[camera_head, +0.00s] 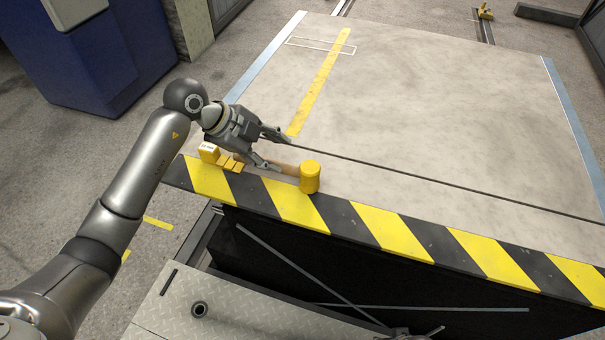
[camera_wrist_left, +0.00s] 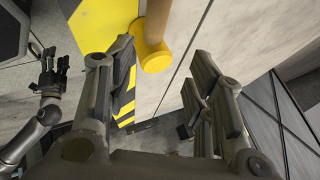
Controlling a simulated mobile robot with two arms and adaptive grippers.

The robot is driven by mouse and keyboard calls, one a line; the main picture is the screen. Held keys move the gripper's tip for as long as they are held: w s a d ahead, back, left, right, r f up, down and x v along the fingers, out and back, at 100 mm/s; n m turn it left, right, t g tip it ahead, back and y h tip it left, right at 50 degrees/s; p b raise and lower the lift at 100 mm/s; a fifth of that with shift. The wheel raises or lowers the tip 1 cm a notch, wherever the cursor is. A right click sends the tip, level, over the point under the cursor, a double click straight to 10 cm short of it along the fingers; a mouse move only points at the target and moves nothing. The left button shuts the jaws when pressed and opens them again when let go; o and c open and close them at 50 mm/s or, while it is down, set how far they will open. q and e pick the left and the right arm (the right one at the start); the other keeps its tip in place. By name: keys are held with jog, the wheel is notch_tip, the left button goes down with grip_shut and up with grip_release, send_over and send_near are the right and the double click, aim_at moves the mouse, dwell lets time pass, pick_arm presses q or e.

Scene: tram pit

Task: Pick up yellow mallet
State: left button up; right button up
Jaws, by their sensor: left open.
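The yellow mallet (camera_head: 310,177) lies on the platform near its striped edge, its wooden handle running left from the yellow head. My left gripper (camera_head: 281,153) is open, its fingers pointing right above the handle, which they partly cover. In the left wrist view, a rounded yellow end on a wooden shaft, part of the mallet (camera_wrist_left: 153,56), shows between and beyond the open fingers of my left gripper (camera_wrist_left: 150,68). I see no contact. My right gripper (camera_wrist_left: 54,73) appears at the left of that view, fingers apart, away from the mallet.
A yellow block with a white label (camera_head: 208,151) sits left of the handle, with smaller yellow pieces beside it. The platform (camera_head: 430,110) is clear beyond the mallet. A black-and-yellow edge (camera_head: 370,225) borders a dark pit. A blue cabinet (camera_head: 95,60) stands at upper left.

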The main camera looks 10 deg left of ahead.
aim_at(284, 167)
pick_arm(q)
jog(key=shift+n+y, duration=0.4)
jog(key=shift+y, duration=0.3)
jog(key=f, duration=0.1)
jog(key=w+f, duration=0.1)
jog(key=f, duration=0.1)
jog(key=f+b, duration=0.1)
jog(key=f, duration=0.1)
jog(key=shift+w, duration=0.3)
jog(key=b+x, duration=0.1)
jog(key=x, duration=0.4)
jog(key=shift+s+d, duration=0.1)
jog(key=shift+d+f, duration=0.1)
jog(key=shift+f, duration=0.1)
grip_shut()
pick_arm(e)
notch_tip(284, 167, up, 7)
jog(key=w, duration=0.2)
jog(key=shift+a+r+t, duration=0.15)
jog(key=shift+a+t, duration=0.05)
jog(key=shift+t, duration=0.1)
